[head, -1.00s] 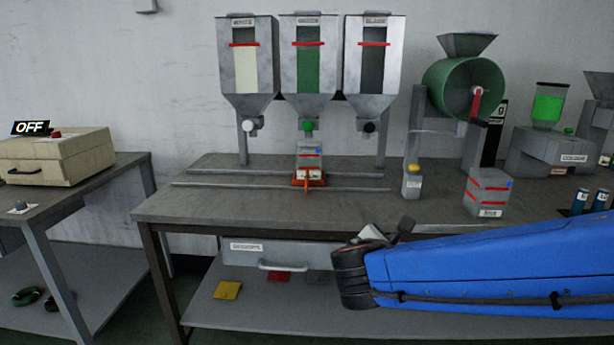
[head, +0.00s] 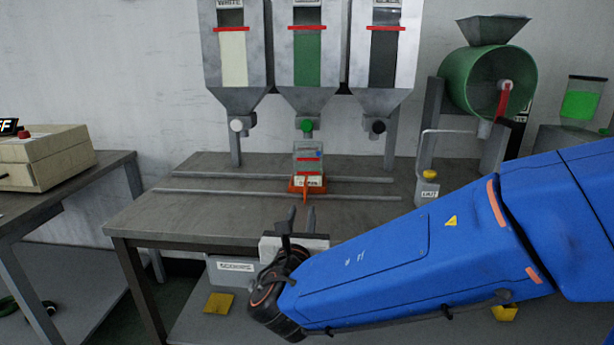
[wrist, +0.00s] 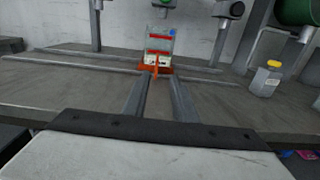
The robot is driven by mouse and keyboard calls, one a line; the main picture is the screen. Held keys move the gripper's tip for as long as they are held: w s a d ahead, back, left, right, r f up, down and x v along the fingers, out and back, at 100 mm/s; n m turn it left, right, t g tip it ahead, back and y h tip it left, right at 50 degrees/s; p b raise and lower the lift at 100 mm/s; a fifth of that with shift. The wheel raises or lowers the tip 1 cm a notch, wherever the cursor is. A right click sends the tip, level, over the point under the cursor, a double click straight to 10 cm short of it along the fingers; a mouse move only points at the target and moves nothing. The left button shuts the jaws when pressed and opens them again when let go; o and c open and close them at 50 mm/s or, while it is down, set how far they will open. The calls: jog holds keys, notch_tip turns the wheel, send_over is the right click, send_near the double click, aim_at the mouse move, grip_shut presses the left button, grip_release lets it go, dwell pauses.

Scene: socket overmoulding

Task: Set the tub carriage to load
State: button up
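The tub carriage (head: 306,186) is a small orange sled with an upright orange tab at its front. It sits on two grey rails under the middle, green hopper. A grey tub (head: 309,158) with red bands stands on it. In the wrist view the carriage (wrist: 150,71) shows just beyond the fingertips, with the tub (wrist: 160,43) on it. My gripper (head: 300,213) is in front of the carriage at the table's front side, apart from it. Its two fingers are spread with nothing between them; in the wrist view the gripper (wrist: 158,75) points at the orange tab.
The rails (head: 210,192) run left and right across the table (head: 165,215). Hoppers with white (head: 236,125), green (head: 306,125) and black (head: 377,126) knobs stand above. The rails' left part is clear.

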aim_at(307, 175)
jog(key=shift+w+a, duration=0.25)
jog(key=shift+w, duration=0.25)
jog(key=w, duration=1.7)
jog(key=shift+d, duration=0.3)
grip_shut()
dwell(0.5)
